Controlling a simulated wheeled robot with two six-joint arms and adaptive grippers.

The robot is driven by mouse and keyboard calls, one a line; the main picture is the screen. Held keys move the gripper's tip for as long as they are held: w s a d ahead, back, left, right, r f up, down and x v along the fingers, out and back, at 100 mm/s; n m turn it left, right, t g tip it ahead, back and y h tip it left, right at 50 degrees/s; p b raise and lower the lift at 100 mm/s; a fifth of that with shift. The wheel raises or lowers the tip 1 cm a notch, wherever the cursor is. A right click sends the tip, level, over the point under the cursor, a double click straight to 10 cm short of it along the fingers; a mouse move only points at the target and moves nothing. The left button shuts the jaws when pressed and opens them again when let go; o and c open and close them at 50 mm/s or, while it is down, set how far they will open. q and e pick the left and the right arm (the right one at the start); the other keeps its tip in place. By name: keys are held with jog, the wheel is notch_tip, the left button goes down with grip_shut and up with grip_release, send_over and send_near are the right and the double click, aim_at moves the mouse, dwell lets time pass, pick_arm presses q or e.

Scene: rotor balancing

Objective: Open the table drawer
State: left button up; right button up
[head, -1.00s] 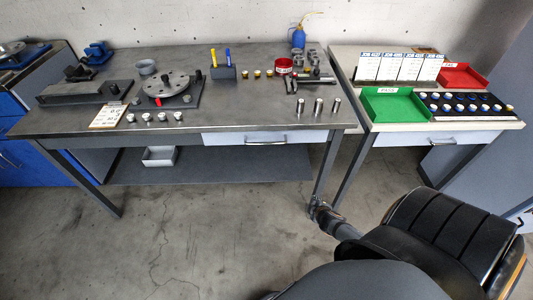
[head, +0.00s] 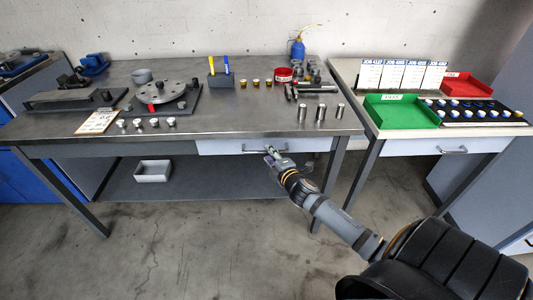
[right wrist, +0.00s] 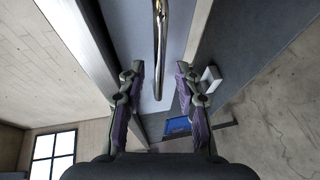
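The table drawer (head: 225,147) is a light grey front under the right part of the dark workbench top, and it looks closed. Its metal bar handle (head: 255,150) runs along the front. My right gripper (head: 270,151) is at the right end of the handle. In the right wrist view my right gripper (right wrist: 159,82) is open, its two fingers apart. The handle (right wrist: 160,50) lies between and beyond the fingertips, with no visible contact. My left gripper is not in view.
The workbench (head: 215,128) holds a rotor disc (head: 163,91), a pen holder (head: 221,79) and several metal cylinders near its front edge. A side table at right has its own drawer (head: 445,146) and a green tray (head: 400,115). A grey bin (head: 153,172) sits on the lower shelf.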

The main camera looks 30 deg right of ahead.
jog(key=shift+x, duration=1.45)
grip_shut()
